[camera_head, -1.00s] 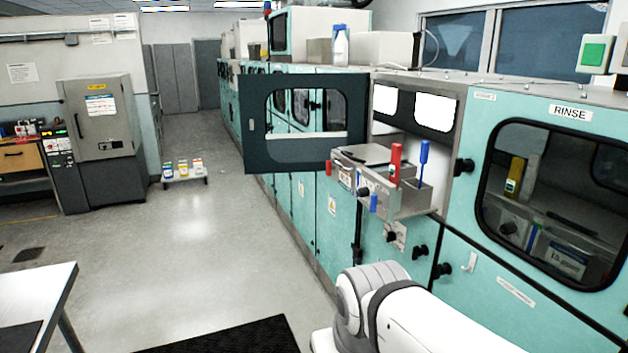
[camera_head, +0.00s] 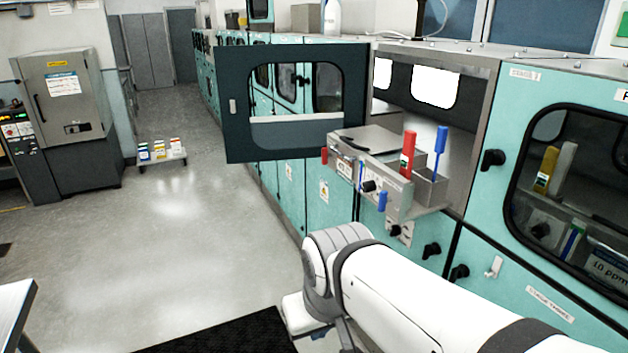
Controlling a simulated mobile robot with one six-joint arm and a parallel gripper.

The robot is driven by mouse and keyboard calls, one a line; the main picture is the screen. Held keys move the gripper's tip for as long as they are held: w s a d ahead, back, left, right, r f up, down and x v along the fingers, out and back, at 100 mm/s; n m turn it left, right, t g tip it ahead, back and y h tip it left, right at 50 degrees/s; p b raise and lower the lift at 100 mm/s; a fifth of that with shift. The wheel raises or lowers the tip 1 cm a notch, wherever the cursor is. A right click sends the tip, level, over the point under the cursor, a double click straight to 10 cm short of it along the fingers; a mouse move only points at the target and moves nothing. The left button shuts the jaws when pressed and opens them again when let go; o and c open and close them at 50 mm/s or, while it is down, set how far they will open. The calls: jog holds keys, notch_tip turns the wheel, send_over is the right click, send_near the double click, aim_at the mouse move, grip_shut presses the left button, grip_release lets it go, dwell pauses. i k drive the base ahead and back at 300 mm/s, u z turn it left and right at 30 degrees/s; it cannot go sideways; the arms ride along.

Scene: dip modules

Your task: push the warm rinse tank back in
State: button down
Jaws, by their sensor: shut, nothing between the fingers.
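Grey metal tanks stick out of an open bay in the teal machine. One has a flat lid (camera_head: 370,140) and a labelled front. Beside it, an open tank section (camera_head: 432,188) carries a red upright handle (camera_head: 408,153) and a blue upright handle (camera_head: 440,150). The labels are too small to read, so I cannot tell which tank is the warm rinse one. My white arm is low in the picture, in front of the machine and apart from the tanks.
The bay's dark windowed door (camera_head: 240,140) stands open to the left of the tanks. A closed windowed hatch (camera_head: 590,190) is at the right. Black knobs (camera_head: 431,250) stick out below the tanks. The floor to the left is clear around a low bottle cart (camera_head: 162,158).

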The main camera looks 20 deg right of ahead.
aim_at(417, 198)
jog(key=u, duration=0.05)
jog(key=i, duration=1)
jog(key=z, duration=0.05)
